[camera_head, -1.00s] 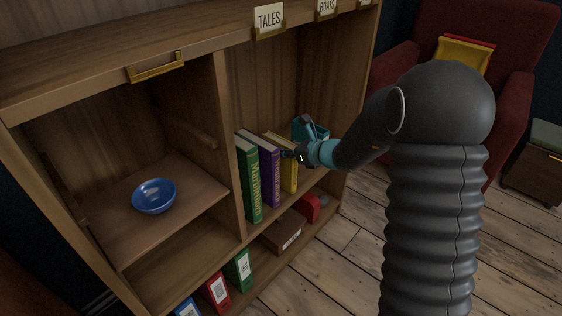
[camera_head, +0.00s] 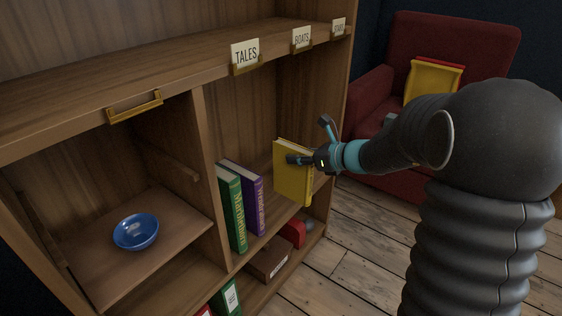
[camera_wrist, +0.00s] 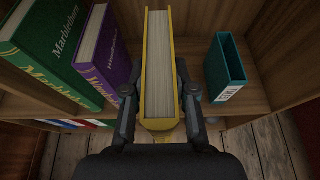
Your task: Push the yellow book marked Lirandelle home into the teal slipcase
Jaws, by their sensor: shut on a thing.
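The yellow book (camera_head: 291,174) is held by my gripper (camera_head: 306,160), out in front of the upper shelf opening. In the wrist view the yellow book (camera_wrist: 159,70) stands upright between the two fingers of my gripper (camera_wrist: 159,100), its page edges facing the camera. Its marking is not readable. The teal slipcase (camera_wrist: 225,68) stands on the shelf to the right of the book, its open top and a small white label showing. The book is apart from the slipcase. In the head view the slipcase is hidden behind the book and my gripper.
A green book (camera_head: 232,208) and a purple book (camera_head: 246,198) stand left of the yellow book. A divider (camera_head: 213,165) separates them from a blue bowl (camera_head: 136,232). The bottom shelf holds a brown box (camera_head: 269,260) and a red object (camera_head: 293,233). A red armchair (camera_head: 385,75) stands right.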

